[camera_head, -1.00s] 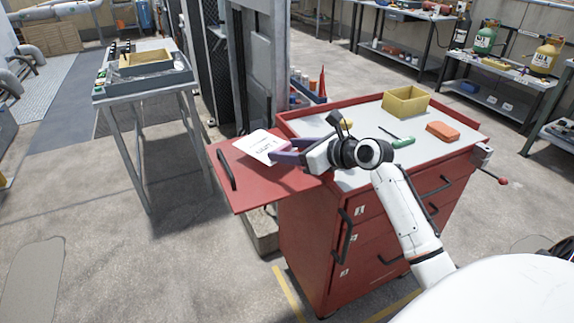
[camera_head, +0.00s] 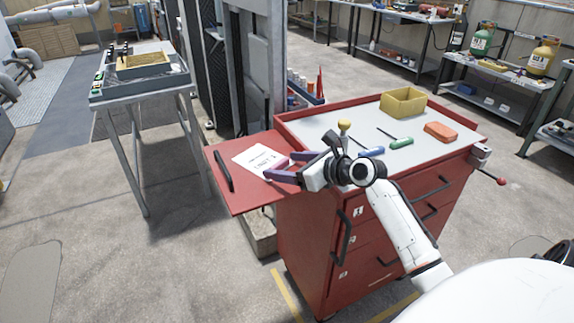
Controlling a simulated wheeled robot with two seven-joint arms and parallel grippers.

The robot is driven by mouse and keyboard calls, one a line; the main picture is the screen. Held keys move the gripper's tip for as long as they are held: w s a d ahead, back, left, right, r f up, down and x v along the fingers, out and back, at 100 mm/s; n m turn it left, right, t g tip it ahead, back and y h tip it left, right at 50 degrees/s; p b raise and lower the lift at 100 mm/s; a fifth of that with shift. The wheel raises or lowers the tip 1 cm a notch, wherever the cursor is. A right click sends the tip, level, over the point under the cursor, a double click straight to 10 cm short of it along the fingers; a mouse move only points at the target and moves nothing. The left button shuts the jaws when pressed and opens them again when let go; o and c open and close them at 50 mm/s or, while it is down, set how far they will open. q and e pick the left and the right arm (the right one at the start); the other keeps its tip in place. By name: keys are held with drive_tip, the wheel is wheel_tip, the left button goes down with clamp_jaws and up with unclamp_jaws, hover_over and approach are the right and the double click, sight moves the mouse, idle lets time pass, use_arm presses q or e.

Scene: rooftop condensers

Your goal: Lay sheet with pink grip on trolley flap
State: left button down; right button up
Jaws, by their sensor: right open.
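The white printed sheet (camera_head: 254,159) lies on the red trolley flap (camera_head: 240,199), on the left side of the trolley, and looks flat. Its pink grip (camera_head: 279,165) shows at the right edge of the sheet, between my fingers. My right gripper (camera_head: 284,166) is open over the flap, its purple fingers apart on either side of the pink grip. Whether a finger touches the grip I cannot tell. My left gripper is not in view.
The grey trolley top (camera_head: 350,183) holds a yellow bin (camera_head: 403,103), an orange box (camera_head: 440,132), a green-handled tool (camera_head: 401,143), a blue-handled tool (camera_head: 372,151) and a yellow-knobbed tool (camera_head: 344,126). A black handle (camera_head: 224,171) is on the flap's left. A tall grey cabinet stands behind.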

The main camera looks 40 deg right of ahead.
drive_tip(key=p+v, duration=0.1)
drive_tip(key=v, duration=1.1)
drive_tip(key=shift+r, duration=0.15)
